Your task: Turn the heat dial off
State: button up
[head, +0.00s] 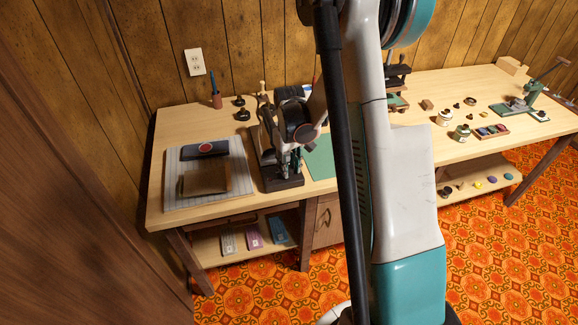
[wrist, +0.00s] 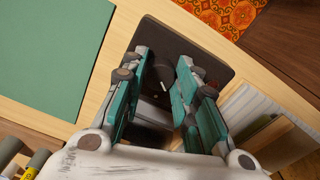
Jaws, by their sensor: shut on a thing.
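The heat dial (wrist: 163,86) is a dark round knob with a short white mark, seen between my fingers in the wrist view. It belongs to a dark machine whose black base plate (wrist: 218,67) shows around it; in the head view the base (head: 285,184) stands on the bench. My gripper (wrist: 163,72) has its teal fingers on either side of the dial and is shut on it. In the head view my gripper (head: 295,162) reaches down at the machine, and the dial itself is hidden. The mark's setting cannot be read.
A green mat (head: 320,158) lies right of the machine. Left of it is a striped pad (head: 170,184) with a brown piece (head: 206,178) and a dark pouch (head: 205,150). The wooden bench (head: 345,205) carries several small items farther right. My arm blocks the middle.

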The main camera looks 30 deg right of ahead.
jog(key=shift+n, duration=2.2)
jog(key=o, duration=1.1)
jog(key=shift+c, duration=0.2)
jog(key=shift+r, duration=0.1)
notch_tip(320, 180, up, 12)
